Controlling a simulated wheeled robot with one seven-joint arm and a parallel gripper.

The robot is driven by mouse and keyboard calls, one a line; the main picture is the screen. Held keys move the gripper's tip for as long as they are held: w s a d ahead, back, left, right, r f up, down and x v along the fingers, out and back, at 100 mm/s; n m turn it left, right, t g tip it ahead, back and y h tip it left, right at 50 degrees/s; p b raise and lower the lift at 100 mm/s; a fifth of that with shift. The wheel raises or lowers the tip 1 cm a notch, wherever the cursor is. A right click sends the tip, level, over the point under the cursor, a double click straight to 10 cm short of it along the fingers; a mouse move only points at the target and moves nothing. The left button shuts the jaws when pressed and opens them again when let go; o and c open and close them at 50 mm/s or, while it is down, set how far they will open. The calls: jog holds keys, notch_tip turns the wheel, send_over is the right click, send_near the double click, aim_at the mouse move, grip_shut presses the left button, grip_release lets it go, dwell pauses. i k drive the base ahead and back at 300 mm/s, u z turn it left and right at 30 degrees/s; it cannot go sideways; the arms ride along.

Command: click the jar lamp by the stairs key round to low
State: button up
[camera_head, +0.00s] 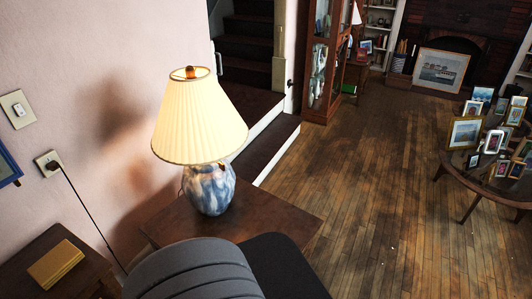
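The jar lamp (208,190) stands upright on a dark wooden side table (272,222), against the pink wall by the stairs. Its base is a round jar mottled blue and white. Its pleated cream shade (198,125) looks bright and warm, with an amber-brown finial on top. The shade's lower rim covers the socket area. I cannot make out the key or its setting clearly. My gripper is not in view.
Carpeted stairs (246,50) rise behind the lamp. A dark grey ribbed form (190,270) fills the bottom centre in front of the side table. A cord runs from the wall outlet (48,163). Bare wooden floor (375,190) lies open to the right, before a round table with picture frames.

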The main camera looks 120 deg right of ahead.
aim_at(222, 166)
jog(key=k, duration=1.7)
jog(key=z, duration=0.75)
